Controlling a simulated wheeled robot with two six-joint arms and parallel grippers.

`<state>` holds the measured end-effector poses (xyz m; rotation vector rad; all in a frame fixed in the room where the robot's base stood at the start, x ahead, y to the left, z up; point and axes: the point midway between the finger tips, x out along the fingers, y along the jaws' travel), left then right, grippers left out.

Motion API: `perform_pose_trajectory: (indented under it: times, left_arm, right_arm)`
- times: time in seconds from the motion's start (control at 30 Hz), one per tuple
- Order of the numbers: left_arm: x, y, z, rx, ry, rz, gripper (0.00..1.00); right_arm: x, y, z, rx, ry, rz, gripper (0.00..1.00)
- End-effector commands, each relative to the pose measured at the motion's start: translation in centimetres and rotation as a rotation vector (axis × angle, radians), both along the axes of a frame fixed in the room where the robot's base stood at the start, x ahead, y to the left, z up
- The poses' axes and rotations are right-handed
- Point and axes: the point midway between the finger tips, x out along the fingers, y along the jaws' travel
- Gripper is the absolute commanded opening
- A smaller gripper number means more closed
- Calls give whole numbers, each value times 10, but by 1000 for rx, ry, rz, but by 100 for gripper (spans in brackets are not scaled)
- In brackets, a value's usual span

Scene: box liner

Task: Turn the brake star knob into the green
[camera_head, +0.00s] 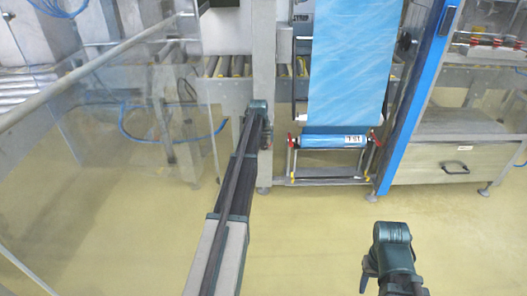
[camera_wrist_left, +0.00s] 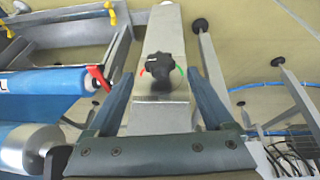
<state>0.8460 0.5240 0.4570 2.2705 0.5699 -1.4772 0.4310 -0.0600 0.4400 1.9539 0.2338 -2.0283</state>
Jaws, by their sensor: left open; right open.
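The black star knob (camera_wrist_left: 162,66) sits on a grey metal post in the left wrist view. Small coloured marks show beside it, a green one at its right and a reddish one at its left; where its pointer stands is too small to tell. My left gripper (camera_wrist_left: 161,88) is open, one blue-grey finger on each side of the knob, with gaps to both. In the head view my left gripper (camera_head: 258,108) is at the grey post (camera_head: 263,60) and the knob is hidden. My right gripper (camera_head: 369,272) is open, low in the head view, away from the machine.
A blue film web (camera_head: 350,65) hangs right of the post, above a blue roll (camera_head: 335,141) with red levers. A blue upright (camera_head: 415,110) stands further right. Clear guard panels (camera_head: 70,170) are at the left. The yellowish floor (camera_head: 310,235) in front is clear.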

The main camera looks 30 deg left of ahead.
Motion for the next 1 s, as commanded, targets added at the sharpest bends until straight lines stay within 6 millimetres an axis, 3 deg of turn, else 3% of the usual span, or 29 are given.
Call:
perform_pose_trajectory:
  times: [0.03,0.2,0.63,1.0]
  left_arm:
    - [5,2,-15,0,0,0,86]
    - [12,4,-33,0,0,0,86]
    - [15,5,-37,0,0,0,84]
    - [15,5,-38,0,0,0,17]
  right_arm:
    - [0,0,-15,0,0,-2,50]
    - [0,0,-33,0,-1,-6,50]
    - [0,0,-38,0,-1,-8,50]
    - [0,0,-38,0,-1,-8,50]
